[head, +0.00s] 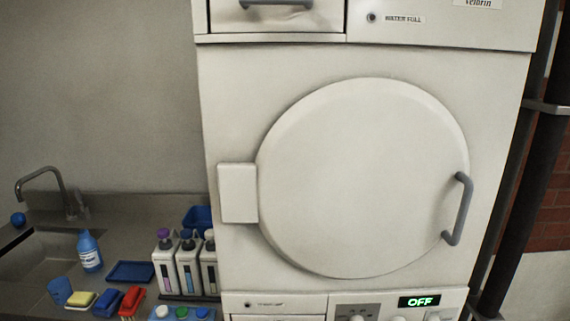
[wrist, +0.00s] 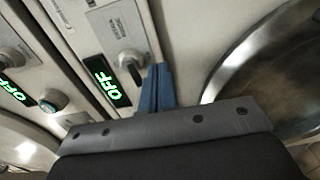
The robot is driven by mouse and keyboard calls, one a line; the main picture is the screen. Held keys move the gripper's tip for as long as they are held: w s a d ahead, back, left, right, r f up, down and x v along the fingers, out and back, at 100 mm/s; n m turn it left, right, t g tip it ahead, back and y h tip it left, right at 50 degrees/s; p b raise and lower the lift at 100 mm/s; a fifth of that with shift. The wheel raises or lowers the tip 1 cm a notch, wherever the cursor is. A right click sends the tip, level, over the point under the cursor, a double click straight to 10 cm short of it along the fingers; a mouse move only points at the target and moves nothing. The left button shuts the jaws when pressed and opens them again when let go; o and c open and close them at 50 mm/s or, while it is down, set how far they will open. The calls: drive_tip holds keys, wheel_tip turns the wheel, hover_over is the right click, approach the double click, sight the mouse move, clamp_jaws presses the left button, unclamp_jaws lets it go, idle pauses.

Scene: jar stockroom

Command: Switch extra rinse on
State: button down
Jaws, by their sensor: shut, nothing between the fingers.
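My gripper (wrist: 158,72) shows in the wrist view, its blue fingers shut together with nothing between them. The fingertips are just right of a grey knob (wrist: 132,61) on a light panel; I cannot tell whether they touch it. A small label (wrist: 117,34) above this knob is too blurred to read surely. A second OFF display (wrist: 15,93) is further left. In the head view, the lower machine's panel (head: 257,306) is cut off by the bottom edge, with one OFF display (head: 419,301). My gripper is not in the head view.
In the wrist view, another knob (wrist: 9,57) and a round button (wrist: 52,99) sit left; a round glass door (wrist: 275,75) is right. In the head view, a machine with a closed round door (head: 360,180) stands above the panel. Bottles (head: 188,262) crowd the counter left.

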drive_tip(key=shift+r, duration=1.5)
drive_tip(key=s+f, duration=0.1)
drive_tip(key=s, duration=0.9)
idle(0.7)
drive_tip(key=shift+w+f, duration=0.1)
drive_tip(key=shift+w, duration=0.05)
drive_tip(key=w+r, duration=0.1)
drive_tip(key=w, duration=0.7)
drive_tip(key=shift+w, duration=0.2)
drive_tip(key=shift+s, duration=0.15)
